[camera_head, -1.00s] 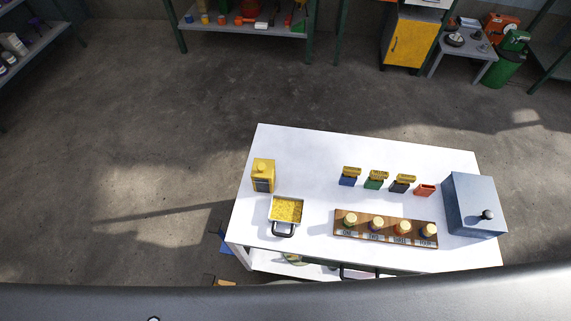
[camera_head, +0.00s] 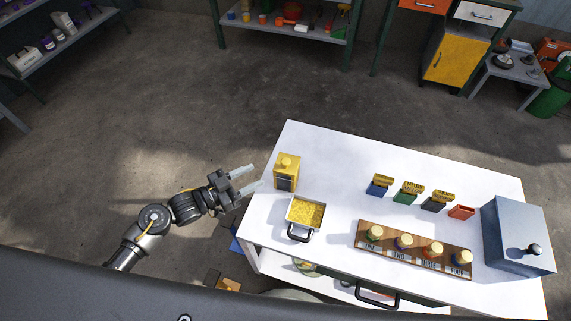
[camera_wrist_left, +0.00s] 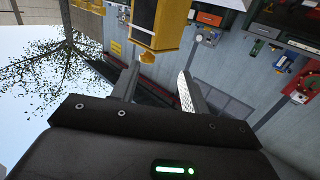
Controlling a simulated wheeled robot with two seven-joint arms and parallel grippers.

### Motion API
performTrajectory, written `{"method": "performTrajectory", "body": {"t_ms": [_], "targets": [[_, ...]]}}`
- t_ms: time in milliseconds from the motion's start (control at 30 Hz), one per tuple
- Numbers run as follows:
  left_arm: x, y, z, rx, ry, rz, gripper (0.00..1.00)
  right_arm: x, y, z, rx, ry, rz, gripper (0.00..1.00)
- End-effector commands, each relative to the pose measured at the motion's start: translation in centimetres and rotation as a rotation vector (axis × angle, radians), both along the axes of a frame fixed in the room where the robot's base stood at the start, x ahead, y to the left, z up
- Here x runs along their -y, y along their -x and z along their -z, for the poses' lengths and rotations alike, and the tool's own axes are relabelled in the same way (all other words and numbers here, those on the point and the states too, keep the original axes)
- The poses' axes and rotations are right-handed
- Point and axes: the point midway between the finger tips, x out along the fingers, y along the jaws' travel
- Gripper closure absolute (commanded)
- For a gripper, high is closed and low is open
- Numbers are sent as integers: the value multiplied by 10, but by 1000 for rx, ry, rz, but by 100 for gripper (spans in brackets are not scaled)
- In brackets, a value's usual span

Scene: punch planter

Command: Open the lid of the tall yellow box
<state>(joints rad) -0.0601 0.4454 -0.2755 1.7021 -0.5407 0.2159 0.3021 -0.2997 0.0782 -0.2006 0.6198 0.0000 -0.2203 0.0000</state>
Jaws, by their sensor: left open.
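The tall yellow box (camera_head: 286,174) stands upright at the left end of the white table, with a dark panel on its front and a small knob on its lid. The lid appears closed. My left gripper (camera_head: 254,177) is open and empty, left of the box by the table's left edge, fingers pointing toward the box without touching it. In the left wrist view the yellow box (camera_wrist_left: 158,28) appears upside down beyond the open fingers (camera_wrist_left: 157,78), with its knob lowest and part cut off by the top edge. My right gripper is not in view.
On the white table (camera_head: 340,160), a pan of yellow pieces (camera_head: 306,213) sits just in front of the box. A wooden rack (camera_head: 412,248), several small coloured boxes (camera_head: 408,194) and a grey-blue box (camera_head: 517,238) stand farther right. The table behind the yellow box is clear.

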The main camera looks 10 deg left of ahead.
Motion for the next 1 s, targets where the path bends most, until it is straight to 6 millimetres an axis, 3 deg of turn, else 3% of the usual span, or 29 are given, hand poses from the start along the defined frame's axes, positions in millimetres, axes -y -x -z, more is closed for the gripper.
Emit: {"method": "performTrajectory", "body": {"t_ms": [100,367,800,1000], "targets": [[10,8,-17,17,42,48,55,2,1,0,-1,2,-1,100],[18,4,-22,19,52,54,55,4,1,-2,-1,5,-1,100],[80,-40,-22,19,52,54,55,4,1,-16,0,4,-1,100],[95,-52,-21,17,51,52,55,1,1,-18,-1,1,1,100]]}}
